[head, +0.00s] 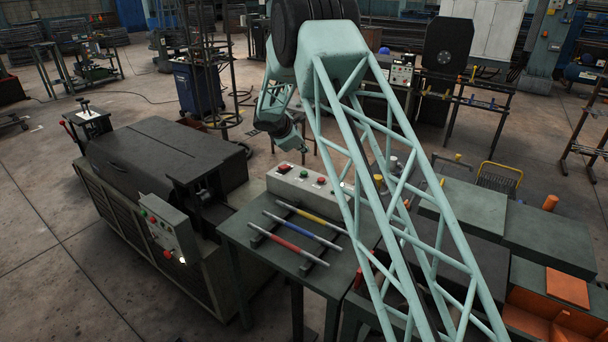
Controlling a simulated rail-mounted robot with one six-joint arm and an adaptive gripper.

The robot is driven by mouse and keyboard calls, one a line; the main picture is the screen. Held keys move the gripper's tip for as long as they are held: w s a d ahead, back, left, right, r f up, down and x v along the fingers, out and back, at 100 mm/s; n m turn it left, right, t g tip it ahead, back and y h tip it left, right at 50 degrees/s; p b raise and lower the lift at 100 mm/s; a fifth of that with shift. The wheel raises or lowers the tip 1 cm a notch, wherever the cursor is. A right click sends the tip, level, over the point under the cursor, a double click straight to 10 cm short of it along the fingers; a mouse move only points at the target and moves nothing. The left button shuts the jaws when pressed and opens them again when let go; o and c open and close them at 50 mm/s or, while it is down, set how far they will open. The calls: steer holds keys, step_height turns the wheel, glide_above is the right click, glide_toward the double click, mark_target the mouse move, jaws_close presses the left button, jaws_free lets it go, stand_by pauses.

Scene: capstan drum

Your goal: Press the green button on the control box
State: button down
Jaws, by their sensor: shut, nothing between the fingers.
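The control box (291,187) is a pale box with a row of round buttons along its top. It sits at the back edge of a small dark table. My arm covers the right part of the box. My gripper (303,149) is small in the head view, at the end of my wrist. It appears above and behind the box, apart from it. It is shut and empty, and its fingers are hard to make out.
The table (256,232) holds red, blue and yellow rods (303,238) on supports in front of the box. A machine with a tilted button panel (167,229) stands left. Dark green crates (550,237) stand right.

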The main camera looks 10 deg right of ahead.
steer(key=b, duration=0.2)
glide_above(304, 173)
steer(key=shift+f, duration=2.65)
steer(key=shift+f+b, duration=1.25)
steer(key=shift+f, duration=0.05)
